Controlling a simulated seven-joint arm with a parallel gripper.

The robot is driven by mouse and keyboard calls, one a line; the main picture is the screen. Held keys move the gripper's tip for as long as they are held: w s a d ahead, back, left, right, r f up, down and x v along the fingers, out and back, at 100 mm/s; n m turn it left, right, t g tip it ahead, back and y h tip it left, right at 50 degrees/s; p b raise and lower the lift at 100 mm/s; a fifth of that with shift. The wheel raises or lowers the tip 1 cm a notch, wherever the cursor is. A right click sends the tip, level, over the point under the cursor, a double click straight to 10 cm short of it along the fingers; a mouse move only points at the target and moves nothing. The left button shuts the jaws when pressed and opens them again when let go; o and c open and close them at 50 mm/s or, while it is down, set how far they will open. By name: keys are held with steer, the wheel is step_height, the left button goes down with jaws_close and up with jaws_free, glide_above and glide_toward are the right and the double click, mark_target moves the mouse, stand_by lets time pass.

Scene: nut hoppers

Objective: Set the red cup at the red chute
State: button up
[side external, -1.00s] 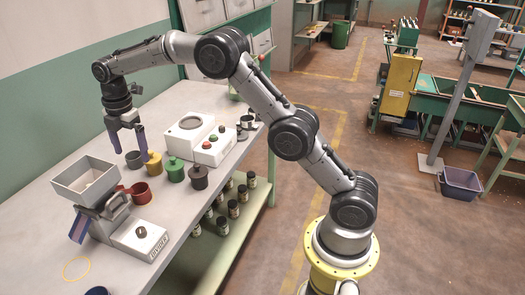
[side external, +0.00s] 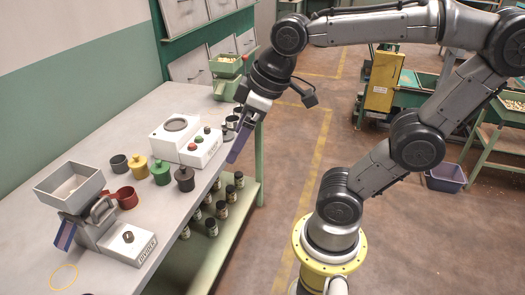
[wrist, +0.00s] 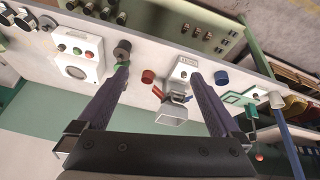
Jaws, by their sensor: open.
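The red cup (side external: 127,198) stands upright on the workbench, just right of the white hopper (side external: 72,190) of the divider machine. In the wrist view the red cup (wrist: 148,76) sits close to the slanted red chute (wrist: 158,93); whether they touch is unclear. A blue chute (side external: 65,236) is on the machine's other side. A blue cup (wrist: 221,78) shows in the wrist view. My gripper (side external: 239,142) is open and empty, tilted down over the bench's right edge, well away from the red cup. Its fingers (wrist: 158,80) frame the scene in the wrist view.
A grey cup (side external: 119,164) and yellow (side external: 139,171), green (side external: 160,173) and dark (side external: 184,179) pots stand in a row behind the red cup. A white button box (side external: 201,150) is beyond them.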

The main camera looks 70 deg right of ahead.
steer(key=s+f, duration=0.1)
steer(key=s+f+m, duration=0.1)
steer(key=s, duration=0.1)
steer(key=s+f+m, duration=0.1)
steer(key=shift+s+t, duration=0.3)
steer(key=shift+s, duration=0.05)
